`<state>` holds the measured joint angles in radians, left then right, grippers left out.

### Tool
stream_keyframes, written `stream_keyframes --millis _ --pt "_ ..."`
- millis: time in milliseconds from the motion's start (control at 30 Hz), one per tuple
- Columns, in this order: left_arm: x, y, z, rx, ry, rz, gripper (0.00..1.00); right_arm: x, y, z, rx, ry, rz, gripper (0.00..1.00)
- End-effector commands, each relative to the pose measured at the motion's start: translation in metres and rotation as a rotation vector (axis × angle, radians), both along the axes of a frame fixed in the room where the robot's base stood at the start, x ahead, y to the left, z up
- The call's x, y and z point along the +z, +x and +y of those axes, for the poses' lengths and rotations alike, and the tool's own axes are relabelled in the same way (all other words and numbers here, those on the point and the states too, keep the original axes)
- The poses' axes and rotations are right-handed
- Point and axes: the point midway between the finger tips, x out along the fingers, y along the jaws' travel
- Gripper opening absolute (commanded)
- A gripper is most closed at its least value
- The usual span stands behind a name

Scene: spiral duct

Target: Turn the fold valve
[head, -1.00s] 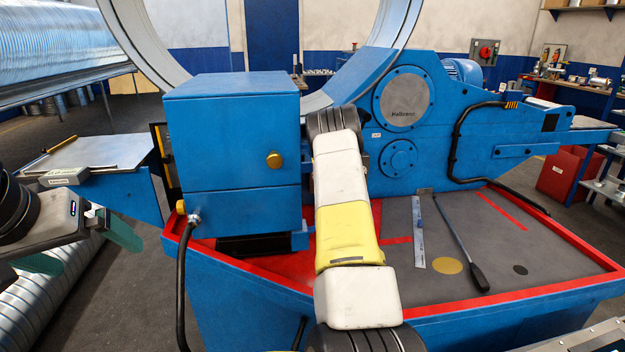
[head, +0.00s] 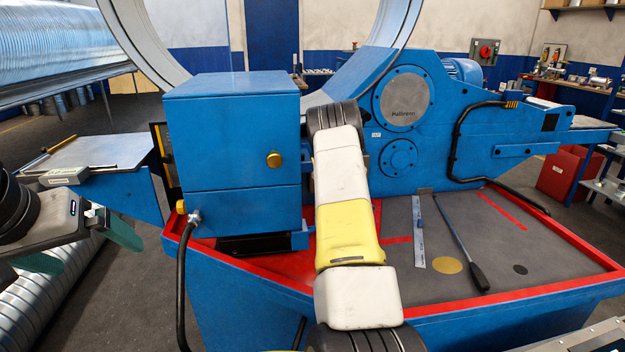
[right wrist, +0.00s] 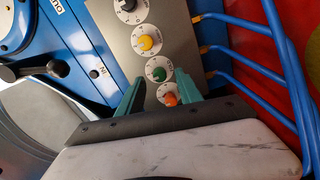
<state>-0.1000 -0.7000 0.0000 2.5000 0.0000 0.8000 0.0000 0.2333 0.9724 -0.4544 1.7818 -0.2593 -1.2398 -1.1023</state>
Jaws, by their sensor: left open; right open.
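In the right wrist view a grey panel (right wrist: 183,42) carries a column of knobs: a black knob (right wrist: 128,5), a yellow knob (right wrist: 146,43), a green knob (right wrist: 159,74) and an orange knob (right wrist: 170,99). I cannot tell which one is the fold valve. My right gripper (right wrist: 161,92) is open, with its green fingers on either side of the orange knob and just below the green one. Whether they touch is unclear. In the head view this gripper is hidden beyond my arm and the blue cabinet (head: 230,130). My left gripper (head: 82,250) is open and empty at the left.
Blue hoses (right wrist: 245,70) run from brass fittings right of the panel. A black lever (right wrist: 30,70) is at its left. On the red-edged machine bed lie a ruler (head: 418,235) and a black-handled rod (head: 462,245). A large metal ring (head: 400,30) stands behind the cabinet.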

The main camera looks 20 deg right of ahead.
Motion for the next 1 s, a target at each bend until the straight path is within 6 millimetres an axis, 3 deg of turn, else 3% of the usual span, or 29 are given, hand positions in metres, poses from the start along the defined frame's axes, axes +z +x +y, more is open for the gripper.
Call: stream_keyframes --millis 200,333,1000 --pt "0.000 0.000 0.000 0.000 0.000 0.000 1.00 0.001 -0.037 0.009 -0.001 0.001 0.002 0.42" --pt "0.000 0.000 0.000 0.000 0.000 0.000 1.00 0.002 -0.049 0.012 0.000 0.001 0.001 0.42" --pt "0.000 0.000 0.000 0.000 0.000 0.000 1.00 0.002 -0.054 0.013 0.000 0.000 0.001 0.42"
